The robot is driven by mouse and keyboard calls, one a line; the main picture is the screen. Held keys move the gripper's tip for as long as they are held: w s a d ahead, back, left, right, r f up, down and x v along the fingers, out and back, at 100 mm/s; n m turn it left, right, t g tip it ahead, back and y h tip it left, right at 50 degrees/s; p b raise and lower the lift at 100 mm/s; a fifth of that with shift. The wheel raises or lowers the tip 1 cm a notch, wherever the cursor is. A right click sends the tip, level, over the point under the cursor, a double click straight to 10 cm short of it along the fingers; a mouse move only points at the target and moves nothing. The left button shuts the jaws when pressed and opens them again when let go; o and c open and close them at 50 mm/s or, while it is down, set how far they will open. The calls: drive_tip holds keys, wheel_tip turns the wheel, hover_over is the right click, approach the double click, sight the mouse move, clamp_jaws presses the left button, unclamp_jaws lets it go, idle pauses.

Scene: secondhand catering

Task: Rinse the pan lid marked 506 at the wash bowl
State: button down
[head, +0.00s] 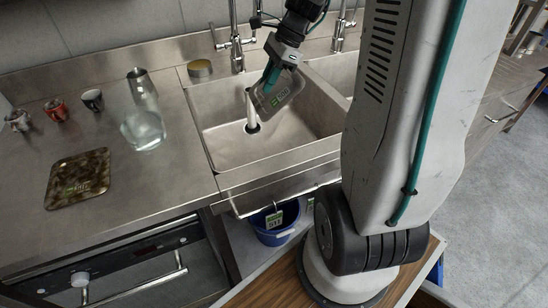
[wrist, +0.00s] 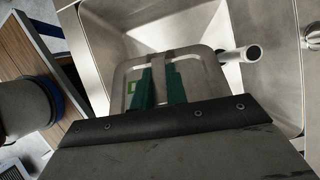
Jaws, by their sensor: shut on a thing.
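My gripper (head: 270,78) is shut on a flat, square, grey see-through-looking pan lid (head: 290,88) with a green mark and small digits, too blurred to read surely. It holds the lid tilted over the sink basin (head: 221,142), clear of its floor. In the wrist view the green fingers of my gripper (wrist: 160,84) clamp the lid (wrist: 206,77) by a grey strip on it. A white tube (head: 250,108) stands in the basin beside the lid; its open end shows in the wrist view (wrist: 254,53). I cannot tell whether they touch.
A brown-stained square piece (head: 78,180) with a green mark lies on the left counter. A glass jar (head: 143,130), metal jug (head: 140,82), several small cups (head: 56,109) and a round tin (head: 200,69) stand nearby. Taps (head: 236,50) rise behind the basin. A blue bucket (head: 272,235) marked 511 sits below.

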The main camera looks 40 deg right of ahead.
drive_tip(key=shift+r, duration=0.15)
drive_tip(key=shift+r, duration=1.9)
